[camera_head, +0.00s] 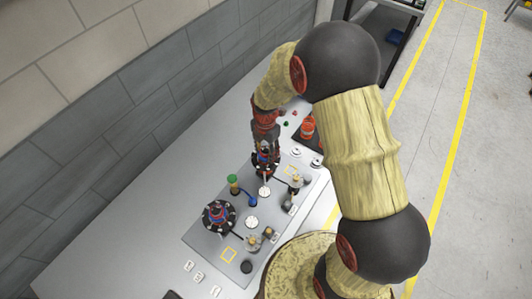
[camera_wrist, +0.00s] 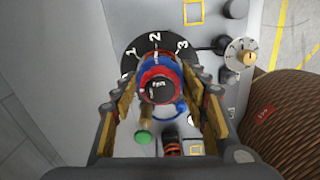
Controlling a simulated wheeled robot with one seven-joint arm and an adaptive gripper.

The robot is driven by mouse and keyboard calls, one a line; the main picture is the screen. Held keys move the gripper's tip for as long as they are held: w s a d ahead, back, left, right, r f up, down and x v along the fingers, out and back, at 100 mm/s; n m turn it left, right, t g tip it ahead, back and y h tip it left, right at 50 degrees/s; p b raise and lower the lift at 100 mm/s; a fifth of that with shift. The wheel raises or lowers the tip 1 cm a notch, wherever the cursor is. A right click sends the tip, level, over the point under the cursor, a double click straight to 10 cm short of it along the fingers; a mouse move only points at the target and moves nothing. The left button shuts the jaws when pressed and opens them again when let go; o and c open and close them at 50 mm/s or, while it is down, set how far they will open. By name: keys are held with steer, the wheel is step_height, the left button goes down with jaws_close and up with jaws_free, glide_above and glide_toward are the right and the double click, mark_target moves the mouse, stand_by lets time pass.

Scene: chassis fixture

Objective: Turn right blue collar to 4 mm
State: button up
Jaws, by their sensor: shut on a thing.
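In the wrist view, the blue collar (camera_wrist: 151,66) sits upright below a red ring and a black cap (camera_wrist: 158,90) with pale lettering. It stands over a black dial (camera_wrist: 133,55) with white marks 1, 2 and 3 showing. My gripper (camera_wrist: 160,82) has its fingers on both sides of the collar and is shut on it. In the head view, my gripper (camera_head: 265,155) is at the far right end of the grey plate (camera_head: 207,240), largely covering this collar. A similar collar and dial (camera_head: 218,215) stand free at the left. The setting mark cannot be read.
A green-topped post (camera_head: 234,180) and a blue part (camera_head: 253,201) stand between the two dials. A small knob with a pale dial (camera_wrist: 241,52) is close to the right of my gripper.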

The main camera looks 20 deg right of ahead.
steer(key=shift+m, duration=1.3)
steer(key=shift+c, duration=0.3)
steer(key=shift+a+m, duration=0.1)
steer(key=shift+m, duration=1)
steer(key=m, duration=0.5)
steer(key=shift+m+b, duration=0.35)
steer(key=shift+m, duration=0.05)
steer(key=m, duration=0.4)
steer(key=shift+f+m, duration=0.1)
steer(key=shift+m, duration=1.3)
steer(key=shift+m, duration=1.3)
